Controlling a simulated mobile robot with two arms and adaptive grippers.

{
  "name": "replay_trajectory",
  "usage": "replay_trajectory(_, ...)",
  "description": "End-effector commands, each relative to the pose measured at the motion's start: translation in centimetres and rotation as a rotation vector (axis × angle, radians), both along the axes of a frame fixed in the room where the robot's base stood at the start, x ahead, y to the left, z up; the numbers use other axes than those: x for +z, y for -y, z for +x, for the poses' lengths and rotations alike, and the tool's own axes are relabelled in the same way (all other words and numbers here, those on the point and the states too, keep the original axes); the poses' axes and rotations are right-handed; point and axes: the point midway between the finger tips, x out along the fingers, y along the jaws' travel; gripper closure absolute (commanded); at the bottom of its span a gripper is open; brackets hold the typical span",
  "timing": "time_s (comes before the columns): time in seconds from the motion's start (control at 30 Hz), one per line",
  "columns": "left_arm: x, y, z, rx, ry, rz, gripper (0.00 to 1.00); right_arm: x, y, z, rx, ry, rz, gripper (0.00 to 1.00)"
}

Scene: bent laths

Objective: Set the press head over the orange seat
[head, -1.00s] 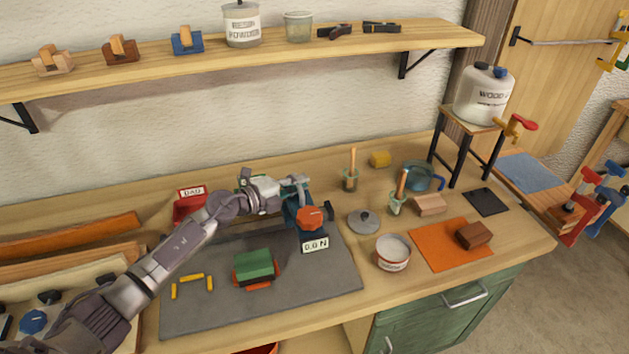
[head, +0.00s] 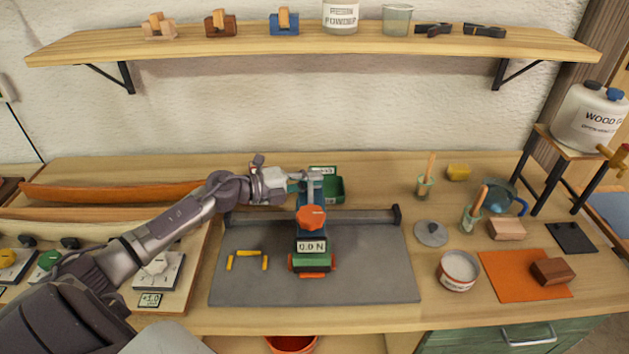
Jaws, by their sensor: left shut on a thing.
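The press head (head: 310,226) is a dark blue body with an orange knob and a small readout showing 0.0 N. It sits on a dark rail (head: 365,215) across the back of the grey mat. My left gripper (head: 305,182) is shut on the upper part of the press head, reaching in from the left. The orange seat (head: 319,275) shows at the edges of a green block (head: 314,261) on the mat. From this view the press head lines up left to right with the seat, and its readout overlaps the block's back. My right gripper is not in view.
Small yellow pieces (head: 247,253) lie on the mat, left of the seat. A green bin (head: 336,190) stands behind the rail. A round tin (head: 458,271), a grey lid (head: 431,233) and an orange mat (head: 510,283) are to the right. The right part of the grey mat is clear.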

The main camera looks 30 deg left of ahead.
Motion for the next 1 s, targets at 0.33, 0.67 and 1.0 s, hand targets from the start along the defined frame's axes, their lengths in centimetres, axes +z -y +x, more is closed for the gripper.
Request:
replay_trajectory(0.33,0.0,0.0,0.0,0.0,0.0,0.0,0.76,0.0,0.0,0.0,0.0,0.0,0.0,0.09)
replay_trajectory(0.67,0.2,-1.0,-1.7,-0.001,-0.004,0.001,0.76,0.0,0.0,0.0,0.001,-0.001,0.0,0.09)
replay_trajectory(1.0,1.3,-4.5,-6.9,0.001,-0.005,-0.001,0.76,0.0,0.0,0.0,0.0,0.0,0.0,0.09)
